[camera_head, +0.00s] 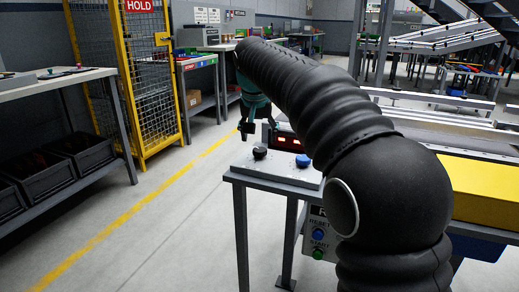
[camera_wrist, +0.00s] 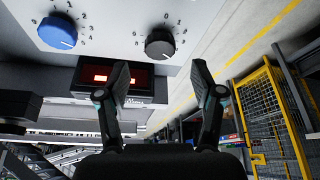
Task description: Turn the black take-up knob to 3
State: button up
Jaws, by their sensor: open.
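The black take-up knob (camera_head: 260,152) stands on a pale panel (camera_head: 275,171) at the near end of the conveyor. In the wrist view the black knob (camera_wrist: 160,43) has a ring of small numbers around it; I cannot tell which one it points to. A blue knob (camera_head: 303,160) sits to its right in the head view and to its left in the wrist view (camera_wrist: 58,32). My gripper (camera_wrist: 162,76) is open and empty, its fingers apart and clear of the knob. In the head view my gripper (camera_head: 258,124) hangs just above and behind the black knob.
A red-lit display (camera_wrist: 108,79) stands beside the knobs, close to one finger. The yellow conveyor side (camera_head: 480,195) lies at right. A yellow cage (camera_head: 135,75) and a bench with black bins (camera_head: 45,165) stand at left. The floor between is clear.

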aim_at(260, 150)
jog(key=shift+x, duration=2.45)
jog(key=c, duration=1.1)
